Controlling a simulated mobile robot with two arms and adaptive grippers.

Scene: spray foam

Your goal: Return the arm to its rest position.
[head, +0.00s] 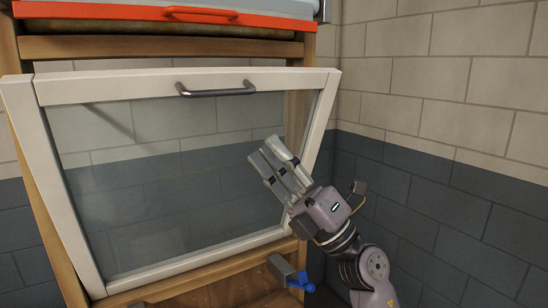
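My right arm comes in from the lower right. Its gripper (270,154) is raised in front of the glass of a tilted window sash, near its right side. Its two fingers lie side by side with no clear gap, and nothing shows between them. Whether the fingertips touch the glass cannot be told. My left arm and gripper are not in view.
The white-framed window (190,89) has a dark handle (216,89) on its top rail and leans within a wooden frame (160,47). An orange-edged piece (270,19) lies above. A blue-and-grey item (300,283) is below the gripper. Brick walls (440,85) stand behind and right.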

